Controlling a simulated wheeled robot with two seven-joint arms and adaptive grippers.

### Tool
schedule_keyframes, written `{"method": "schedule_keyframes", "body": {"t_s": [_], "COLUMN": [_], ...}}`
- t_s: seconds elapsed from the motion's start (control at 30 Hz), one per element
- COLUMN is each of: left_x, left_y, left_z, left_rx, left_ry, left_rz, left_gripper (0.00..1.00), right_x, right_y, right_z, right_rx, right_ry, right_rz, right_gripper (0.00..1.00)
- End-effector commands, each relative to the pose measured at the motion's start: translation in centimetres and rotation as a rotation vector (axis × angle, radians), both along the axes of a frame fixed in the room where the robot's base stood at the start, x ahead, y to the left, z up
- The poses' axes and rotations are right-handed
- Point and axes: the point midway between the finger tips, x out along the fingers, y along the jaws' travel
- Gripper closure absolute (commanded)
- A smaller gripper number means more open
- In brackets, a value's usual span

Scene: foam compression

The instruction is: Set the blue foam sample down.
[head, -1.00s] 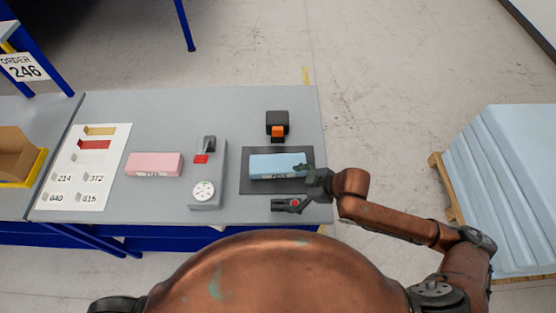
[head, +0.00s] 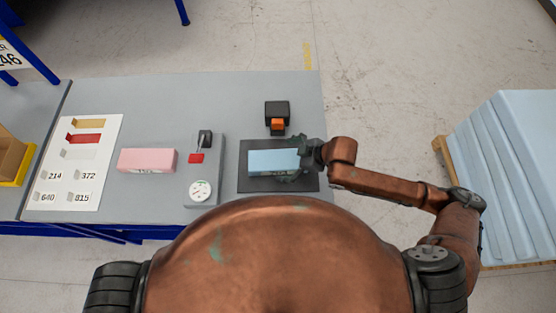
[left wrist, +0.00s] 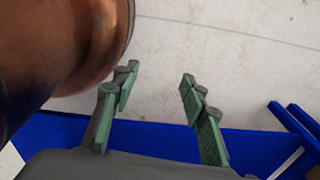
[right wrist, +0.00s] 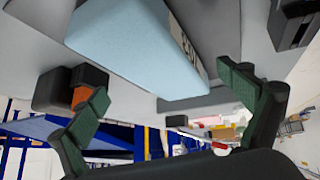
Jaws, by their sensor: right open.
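The blue foam sample (head: 272,162) lies on a dark mat (head: 255,187) at the right of the table. Its right end is between the fingers of my right gripper (head: 301,158), which is open. In the right wrist view the foam (right wrist: 130,45) shows large just beyond the spread fingers of the right gripper (right wrist: 170,105); I cannot tell whether either finger touches it. My left gripper (left wrist: 160,95) is open and empty, beside my body above the floor and a blue frame edge. It does not show in the head view.
A black and orange device (head: 277,117) stands just behind the mat. Left of it are a grey gauge unit (head: 203,170), a pink foam block (head: 147,160) and a white sample board (head: 75,160). Blue foam sheets (head: 510,170) are stacked on a pallet at right.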

Motion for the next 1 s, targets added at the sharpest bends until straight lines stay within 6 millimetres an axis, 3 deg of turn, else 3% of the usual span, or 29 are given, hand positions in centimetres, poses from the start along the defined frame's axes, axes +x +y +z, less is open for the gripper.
{"method": "schedule_keyframes", "body": {"t_s": [0.2,0.4,0.5,1.0], "left_x": [1.3,3.4,3.5,1.6], "left_y": [0.0,-0.2,-0.2,0.0], "left_z": [0.2,0.3,0.3,0.2], "left_rx": [-0.001,-0.003,-0.002,0.000], "left_ry": [-0.016,-0.043,-0.044,-0.021], "left_rz": [-0.003,-0.007,-0.008,-0.003], "left_gripper": [0.60,0.60,0.60,0.60], "right_x": [0.5,0.6,0.6,0.6], "right_y": [1.5,1.7,1.7,1.7], "right_z": [-2.3,-2.7,-2.7,-2.7], "right_rx": [0.001,-0.001,0.000,0.000], "right_ry": [0.001,0.000,-0.001,0.000], "right_rz": [0.001,0.001,0.001,0.000], "right_gripper": [0.05,0.05,0.06,0.40]}}
